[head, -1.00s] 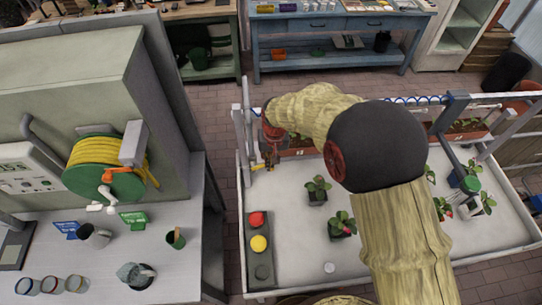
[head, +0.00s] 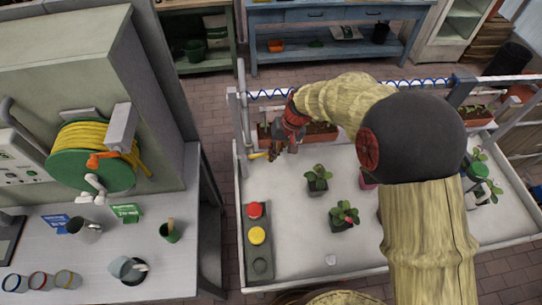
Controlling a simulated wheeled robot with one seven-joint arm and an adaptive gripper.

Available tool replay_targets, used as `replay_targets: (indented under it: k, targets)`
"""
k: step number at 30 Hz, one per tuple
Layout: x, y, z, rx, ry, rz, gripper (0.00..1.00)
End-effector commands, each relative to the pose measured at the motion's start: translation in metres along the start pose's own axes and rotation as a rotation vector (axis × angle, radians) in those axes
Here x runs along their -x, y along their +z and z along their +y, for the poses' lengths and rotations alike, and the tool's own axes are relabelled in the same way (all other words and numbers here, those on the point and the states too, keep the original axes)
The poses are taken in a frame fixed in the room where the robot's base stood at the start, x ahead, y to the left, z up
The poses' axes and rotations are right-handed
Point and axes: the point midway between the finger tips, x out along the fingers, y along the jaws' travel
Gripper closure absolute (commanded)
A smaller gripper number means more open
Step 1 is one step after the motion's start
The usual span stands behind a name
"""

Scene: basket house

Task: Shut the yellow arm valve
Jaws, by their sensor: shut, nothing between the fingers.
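The yellow arm valve (head: 258,155) shows as a small yellow lever by the white post at the back left corner of the white planting table. The lever lies roughly level, and its right end is close to my gripper. My gripper (head: 275,155) is shut and empty, just right of the lever, pointing down and left. I cannot tell whether the fingertips touch the lever. The valve body is too small to make out.
The white table (head: 290,225) holds potted plants (head: 317,179) and a grey box with a red button (head: 254,210) and a yellow button (head: 257,235). A blue coiled hose (head: 270,94) runs along the back rail. A planter (head: 322,130) stands behind my gripper.

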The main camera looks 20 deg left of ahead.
Motion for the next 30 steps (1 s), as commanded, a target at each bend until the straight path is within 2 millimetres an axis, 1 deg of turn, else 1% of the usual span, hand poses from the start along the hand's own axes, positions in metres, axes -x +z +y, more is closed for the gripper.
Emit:
replay_targets:
  k: [1,3,17,30]
  targets:
    - [-0.006,0.001,0.004,0.000,0.001,-0.001,1.00]
    - [-0.007,0.001,0.006,0.000,0.001,-0.001,1.00]
    - [-0.006,0.001,0.006,0.000,0.002,0.000,1.00]
    - [0.009,-0.001,0.002,0.000,0.002,0.000,1.00]
